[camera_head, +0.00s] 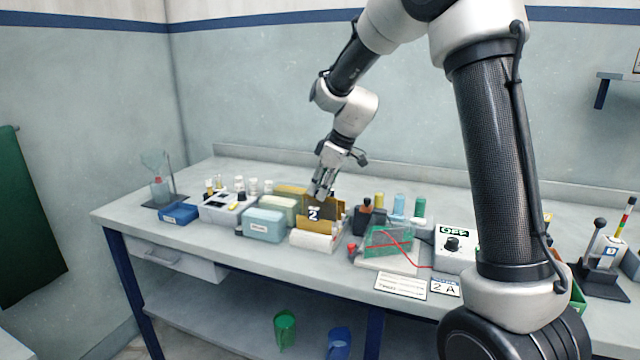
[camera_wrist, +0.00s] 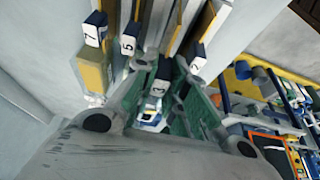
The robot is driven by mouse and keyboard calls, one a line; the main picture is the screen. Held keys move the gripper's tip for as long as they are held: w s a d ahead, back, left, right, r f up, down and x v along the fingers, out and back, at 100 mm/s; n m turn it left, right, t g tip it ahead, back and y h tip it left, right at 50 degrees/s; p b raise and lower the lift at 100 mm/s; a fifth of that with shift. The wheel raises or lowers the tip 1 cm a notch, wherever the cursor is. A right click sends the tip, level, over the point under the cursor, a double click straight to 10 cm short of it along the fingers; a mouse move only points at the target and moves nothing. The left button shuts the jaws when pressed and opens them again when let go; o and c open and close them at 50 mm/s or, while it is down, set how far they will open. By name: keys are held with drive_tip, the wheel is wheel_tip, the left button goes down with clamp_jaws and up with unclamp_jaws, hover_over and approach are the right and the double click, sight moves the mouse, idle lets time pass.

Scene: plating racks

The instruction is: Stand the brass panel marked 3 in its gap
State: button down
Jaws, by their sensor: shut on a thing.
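My gripper (camera_head: 322,190) is low over a rack (camera_head: 312,240) of panels near the middle of the bench. In the wrist view the panel marked 3 (camera_wrist: 161,86) shows its dark numbered tag between the two fingers (camera_wrist: 163,78), which are shut on it. Tags 5 (camera_wrist: 128,44) and 2 (camera_wrist: 197,58) are on either side of it in the picture, with tag 7 (camera_wrist: 93,32) further left. In the head view a brass panel with a tag 2 (camera_head: 314,213) faces forward. The lower edge of panel 3 is hidden, so I cannot tell how deep it sits.
Left of the rack are pale blue (camera_head: 264,226) and pale green (camera_head: 279,207) boxes. Right of it are bottles (camera_head: 399,204) and a green clear box (camera_head: 388,241) with red wire. The bench front left (camera_head: 190,240) has free room.

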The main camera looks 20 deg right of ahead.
drive_tip(key=shift+f, duration=2.1)
drive_tip(key=c, duration=1.4)
unclamp_jaws()
drive_tip(key=shift+o, duration=0.2)
drive_tip(key=v, duration=1.2)
drive_tip(key=shift+a, duration=0.1)
